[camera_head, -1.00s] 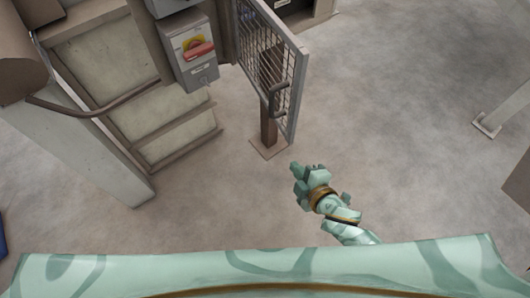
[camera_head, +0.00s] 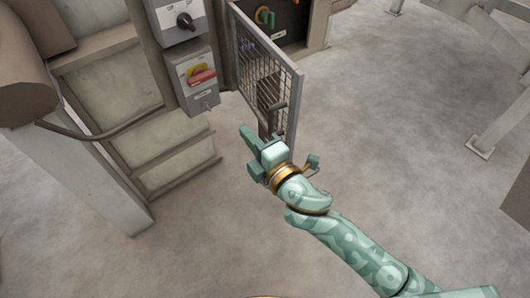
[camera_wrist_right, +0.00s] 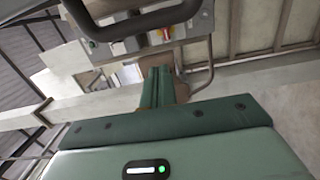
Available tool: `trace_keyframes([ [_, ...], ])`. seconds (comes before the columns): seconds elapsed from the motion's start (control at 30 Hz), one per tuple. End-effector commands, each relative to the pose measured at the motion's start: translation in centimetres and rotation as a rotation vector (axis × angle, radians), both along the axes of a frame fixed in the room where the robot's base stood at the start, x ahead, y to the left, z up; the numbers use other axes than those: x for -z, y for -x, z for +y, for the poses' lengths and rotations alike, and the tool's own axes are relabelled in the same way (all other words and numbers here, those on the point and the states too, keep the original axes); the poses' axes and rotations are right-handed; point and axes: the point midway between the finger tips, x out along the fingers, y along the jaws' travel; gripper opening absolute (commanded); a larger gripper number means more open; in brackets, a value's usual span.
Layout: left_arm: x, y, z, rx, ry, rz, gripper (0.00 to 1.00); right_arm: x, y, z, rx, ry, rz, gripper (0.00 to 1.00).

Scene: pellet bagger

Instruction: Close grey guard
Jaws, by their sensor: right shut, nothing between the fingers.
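The grey guard (camera_head: 262,68) is a framed wire-mesh door. It stands open, swung out from the machine, with its near edge towards me. Its dark handle (camera_head: 276,108) is on the near edge, partly behind my right gripper. My right gripper (camera_head: 247,136) is shut and empty, just in front of the guard's lower near corner. I cannot tell whether it touches the guard. In the right wrist view its fingers (camera_wrist_right: 156,88) are together. A dark curved bar (camera_wrist_right: 130,22) crosses the top there; I cannot tell whether it is the guard's handle. My left gripper is out of view.
A grey switch box with a red handle (camera_head: 200,76) and another box with a black knob (camera_head: 184,20) stand left of the guard. A dark opening with a green and orange part (camera_head: 265,17) is behind it. The floor (camera_head: 390,130) to the right is clear.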

Motion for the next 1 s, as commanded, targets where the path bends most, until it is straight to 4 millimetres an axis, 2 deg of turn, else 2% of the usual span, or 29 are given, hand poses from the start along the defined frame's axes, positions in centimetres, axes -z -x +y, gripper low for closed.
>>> trace_keyframes([
  [0.1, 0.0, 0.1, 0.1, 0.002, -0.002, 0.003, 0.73, 0.1, -0.5, -1.8, 0.001, 0.004, 0.0, 0.0],
  [0.23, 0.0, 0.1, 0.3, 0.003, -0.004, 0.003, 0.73, 0.1, -0.8, -3.2, 0.0, 0.001, 0.002, 0.0],
  [0.4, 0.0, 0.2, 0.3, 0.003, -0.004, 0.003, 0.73, 0.1, -0.9, -3.9, -0.001, -0.001, 0.002, 0.0],
  [0.77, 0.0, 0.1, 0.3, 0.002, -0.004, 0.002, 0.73, 0.1, -0.9, -4.0, -0.002, 0.0, 0.001, 0.0],
  [0.87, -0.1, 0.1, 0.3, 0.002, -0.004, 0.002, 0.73, 0.1, -1.0, -4.5, -0.009, 0.002, 0.001, 0.0],
  [1.0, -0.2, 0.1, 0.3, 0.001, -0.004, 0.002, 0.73, 0.1, -1.2, -6.3, -0.037, 0.005, 0.001, 0.0],
])
